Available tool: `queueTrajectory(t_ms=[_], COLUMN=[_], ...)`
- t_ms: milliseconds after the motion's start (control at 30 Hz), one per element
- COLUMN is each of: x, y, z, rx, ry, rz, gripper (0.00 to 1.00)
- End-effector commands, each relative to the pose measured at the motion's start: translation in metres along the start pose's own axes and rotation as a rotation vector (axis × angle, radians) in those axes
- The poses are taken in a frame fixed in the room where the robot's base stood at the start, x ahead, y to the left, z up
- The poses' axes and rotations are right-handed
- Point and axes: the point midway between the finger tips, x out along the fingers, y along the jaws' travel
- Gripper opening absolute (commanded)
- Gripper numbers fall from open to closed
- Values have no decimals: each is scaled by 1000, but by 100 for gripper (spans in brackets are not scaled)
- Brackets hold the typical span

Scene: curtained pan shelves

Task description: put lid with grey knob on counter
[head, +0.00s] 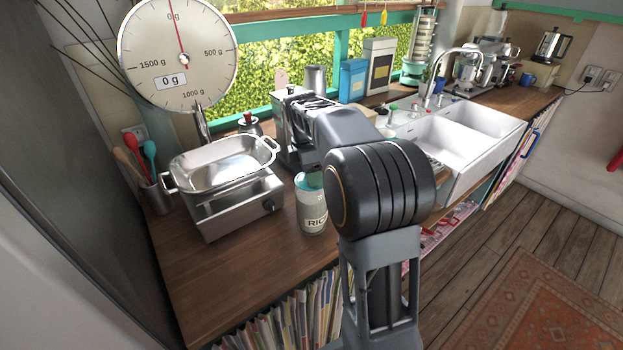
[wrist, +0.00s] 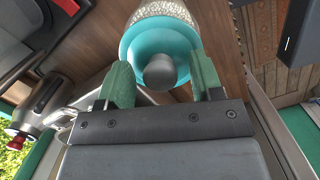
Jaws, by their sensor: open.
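The lid (wrist: 135,45) is a teal disc with a round grey knob (wrist: 160,71), on a jar (wrist: 160,10) of pale grains in the wrist view. In the head view the jar (head: 312,215), marked with a partly hidden rice label, stands upright on the wooden counter (head: 250,247); the lid (head: 301,182) shows only in part. My gripper (wrist: 160,62) is open, its two green fingers on either side of the knob with gaps. Whether the fingertips touch the lid, I cannot tell. In the head view my arm hides most of the gripper and the knob.
The counter's front left is bare.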

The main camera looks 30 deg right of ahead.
Motion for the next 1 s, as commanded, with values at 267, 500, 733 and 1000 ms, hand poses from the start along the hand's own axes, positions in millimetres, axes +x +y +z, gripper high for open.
queueTrajectory(t_ms=[267, 500, 733, 1000], x=[0, 0, 0, -5], y=[0, 0, 0, 0], z=[0, 0, 0, 1], rx=[0, 0, 0, 0], ry=[0, 0, 0, 0], rz=[-1, -1, 0, 0], gripper=[43, 20, 4, 3])
